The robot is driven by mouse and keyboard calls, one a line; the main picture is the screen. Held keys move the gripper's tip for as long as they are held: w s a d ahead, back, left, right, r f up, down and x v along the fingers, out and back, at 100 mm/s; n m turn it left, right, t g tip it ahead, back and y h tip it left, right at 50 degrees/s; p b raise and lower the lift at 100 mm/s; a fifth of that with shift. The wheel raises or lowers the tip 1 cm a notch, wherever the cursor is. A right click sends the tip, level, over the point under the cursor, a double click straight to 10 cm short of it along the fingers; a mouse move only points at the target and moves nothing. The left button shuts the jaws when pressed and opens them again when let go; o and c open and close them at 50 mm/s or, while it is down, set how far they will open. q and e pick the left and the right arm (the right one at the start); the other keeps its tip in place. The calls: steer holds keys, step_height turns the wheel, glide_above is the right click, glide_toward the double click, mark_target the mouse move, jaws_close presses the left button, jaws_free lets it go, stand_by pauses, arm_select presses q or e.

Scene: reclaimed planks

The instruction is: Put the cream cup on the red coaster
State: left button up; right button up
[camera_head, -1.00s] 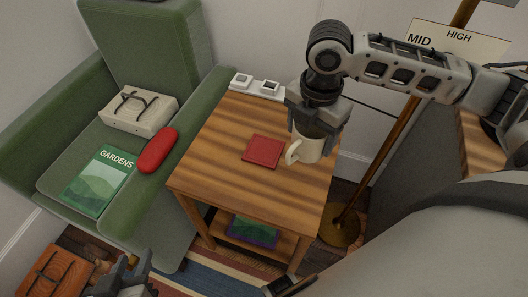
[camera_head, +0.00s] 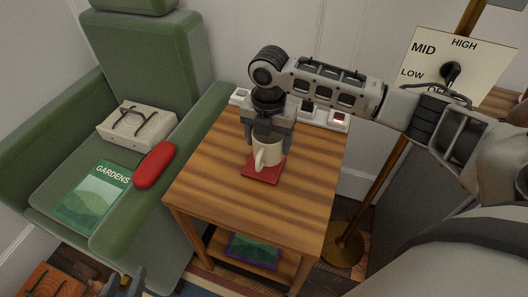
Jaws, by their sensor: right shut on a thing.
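The wooden table (camera_head: 215,185) is bare around the coaster. White switch boxes (camera_head: 338,120) stand along its back edge. A green armchair (camera_head: 150,55) at left holds a box with glasses (camera_head: 137,125), a red case (camera_head: 155,165) and a magazine (camera_head: 92,198). A brass lamp pole (camera_head: 375,195) stands at right.

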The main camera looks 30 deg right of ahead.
mark_target(264, 151)
steer(key=shift+w+a+f, duration=0.2)
steer(key=shift+w+f, duration=0.3)
steer(key=shift+w+f+b, duration=0.15)
steer(key=shift+f+b, duration=0.3)
steer(key=shift+f, duration=1.3)
steer(key=shift+f, duration=0.15)
steer(key=o, duration=1.1)
steer(key=shift+o, duration=0.2)
